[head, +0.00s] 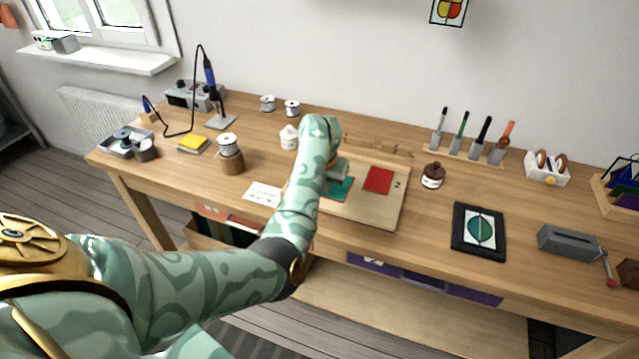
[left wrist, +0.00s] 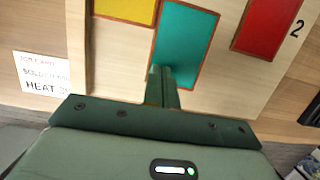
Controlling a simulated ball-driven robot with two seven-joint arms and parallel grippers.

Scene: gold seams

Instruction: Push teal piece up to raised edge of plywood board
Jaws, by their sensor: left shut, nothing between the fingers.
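The teal piece (head: 340,188) lies on the plywood board (head: 372,212), partly hidden by my left arm in the head view. In the left wrist view the teal piece (left wrist: 184,48) is a copper-rimmed rectangle, slightly turned. My left gripper (left wrist: 163,76) is shut and empty, its fingertips at the near end of the piece; I cannot tell whether they touch it. A yellow piece (left wrist: 127,9) lies just left of the teal one. A red piece (head: 378,180) lies to its right, beside a "2" mark. A strip along the board's left side (left wrist: 88,50) looks like a raised edge.
A printed card (head: 263,194) lies left of the board. A spool on a wooden stand (head: 231,160), a white jar (head: 289,137) and a brown-capped jar (head: 433,176) stand around it. A dark framed panel (head: 479,230) lies to the right.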

